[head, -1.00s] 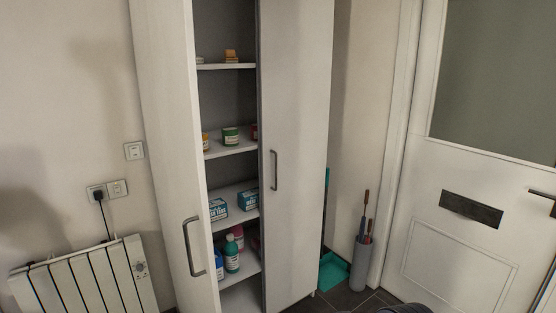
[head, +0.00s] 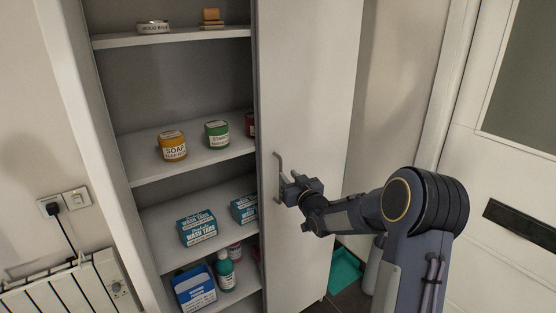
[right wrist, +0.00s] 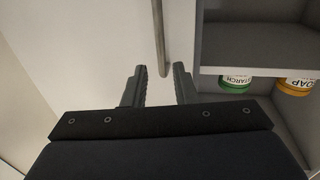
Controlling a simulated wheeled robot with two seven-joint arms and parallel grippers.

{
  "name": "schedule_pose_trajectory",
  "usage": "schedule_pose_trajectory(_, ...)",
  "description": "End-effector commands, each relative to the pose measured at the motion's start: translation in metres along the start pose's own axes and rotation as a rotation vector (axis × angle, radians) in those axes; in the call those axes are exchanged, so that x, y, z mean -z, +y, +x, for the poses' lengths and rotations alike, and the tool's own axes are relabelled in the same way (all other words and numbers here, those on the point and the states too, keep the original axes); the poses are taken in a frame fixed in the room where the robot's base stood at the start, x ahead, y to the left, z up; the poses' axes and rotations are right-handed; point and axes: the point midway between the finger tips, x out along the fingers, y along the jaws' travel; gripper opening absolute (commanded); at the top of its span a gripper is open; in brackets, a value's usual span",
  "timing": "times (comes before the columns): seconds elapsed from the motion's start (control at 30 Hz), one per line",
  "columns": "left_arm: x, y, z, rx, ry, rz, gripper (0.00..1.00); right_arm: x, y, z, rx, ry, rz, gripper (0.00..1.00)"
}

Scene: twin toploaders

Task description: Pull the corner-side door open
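The corner-side door (head: 310,90) is the tall pale right-hand door of the cabinet, beside the room corner. It still covers the right part of the cabinet. Its grey bar handle (head: 278,162) runs upright near the door's left edge; it also shows in the right wrist view (right wrist: 160,35). My right gripper (head: 284,184) is at the handle's lower part. In the right wrist view my right gripper (right wrist: 161,74) has its fingers apart, with the handle's end between the tips and gaps on both sides. My left gripper is not in view.
Open shelves left of the door hold a soap tin (head: 172,146), a starch tin (head: 217,134), wash tabs boxes (head: 197,228) and a green bottle (head: 225,270). A radiator (head: 70,290) stands left. A teal dustpan (head: 345,272) and a white room door (head: 490,160) are right.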

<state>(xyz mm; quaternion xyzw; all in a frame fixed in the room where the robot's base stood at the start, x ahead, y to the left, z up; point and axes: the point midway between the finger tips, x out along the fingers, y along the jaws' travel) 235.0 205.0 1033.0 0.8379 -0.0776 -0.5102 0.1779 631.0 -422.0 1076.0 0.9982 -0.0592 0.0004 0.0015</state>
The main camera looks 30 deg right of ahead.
Motion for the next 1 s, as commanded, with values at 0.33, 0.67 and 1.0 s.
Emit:
schedule_pose_trajectory(0.33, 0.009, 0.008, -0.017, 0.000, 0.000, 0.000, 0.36, 0.002, -0.002, 0.054, 0.002, -0.002, 0.002, 0.25)
schedule_pose_trajectory(0.67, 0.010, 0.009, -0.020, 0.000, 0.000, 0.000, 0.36, 0.000, -0.001, 0.070, 0.001, -0.002, 0.002, 0.25)
schedule_pose_trajectory(1.0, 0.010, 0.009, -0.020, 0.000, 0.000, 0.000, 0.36, 0.000, -0.001, 0.070, 0.001, -0.002, 0.002, 0.00)
